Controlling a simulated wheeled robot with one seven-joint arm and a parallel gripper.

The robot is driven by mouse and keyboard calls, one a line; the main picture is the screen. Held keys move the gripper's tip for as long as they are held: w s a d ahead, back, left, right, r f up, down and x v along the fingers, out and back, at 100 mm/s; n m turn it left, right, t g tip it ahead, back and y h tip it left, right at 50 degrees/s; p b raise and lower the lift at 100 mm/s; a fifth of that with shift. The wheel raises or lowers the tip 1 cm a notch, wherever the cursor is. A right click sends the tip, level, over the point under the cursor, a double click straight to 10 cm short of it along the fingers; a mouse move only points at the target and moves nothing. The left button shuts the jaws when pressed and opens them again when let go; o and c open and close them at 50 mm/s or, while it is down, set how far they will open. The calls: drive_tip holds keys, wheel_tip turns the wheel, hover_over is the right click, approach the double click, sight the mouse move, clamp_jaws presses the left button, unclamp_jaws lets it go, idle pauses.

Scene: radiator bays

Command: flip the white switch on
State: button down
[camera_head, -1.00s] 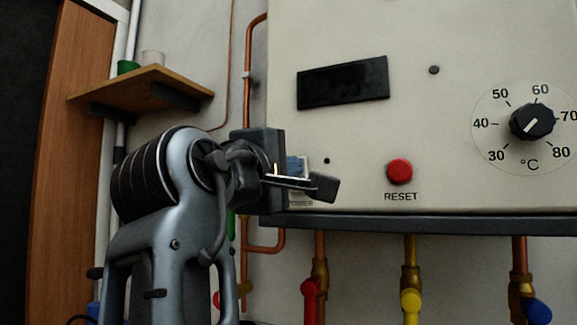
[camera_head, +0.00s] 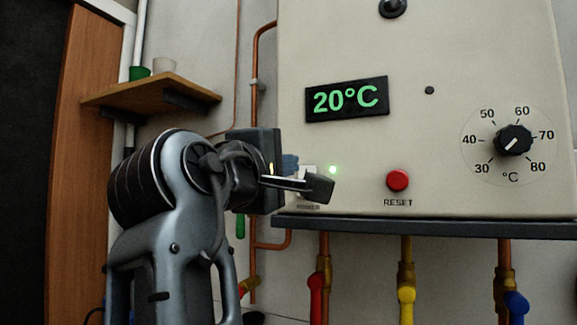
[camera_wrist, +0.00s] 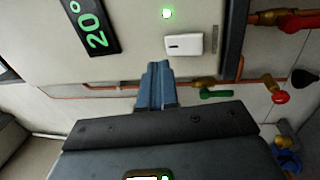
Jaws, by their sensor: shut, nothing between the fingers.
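The white switch (camera_wrist: 184,44) sits on the boiler's front panel in the wrist view, beside a lit green lamp (camera_wrist: 167,14). In the head view the switch (camera_head: 309,180) is mostly hidden behind my gripper, above the POWER label. The green lamp (camera_head: 333,170) glows there too. The display (camera_head: 347,99) is lit and reads 20°C. My gripper (camera_wrist: 156,70) is shut and empty, its blue fingertips just short of the switch in the wrist view. In the head view my gripper (camera_head: 290,164) is at the panel's lower left; I cannot tell whether it touches the switch.
A red RESET button (camera_head: 397,181) and a black temperature dial (camera_head: 513,140) are on the same panel. Pipes with red (camera_head: 316,292), yellow (camera_head: 406,296) and blue (camera_head: 516,304) valve handles run below. A wooden shelf (camera_head: 150,94) with cups is at left.

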drive_tip(key=s+a+r+b, duration=0.1)
drive_tip(key=s+a, duration=0.1)
drive_tip(key=s, duration=0.6)
drive_tip(key=shift+a, duration=0.4)
drive_tip(key=shift+w, duration=0.1)
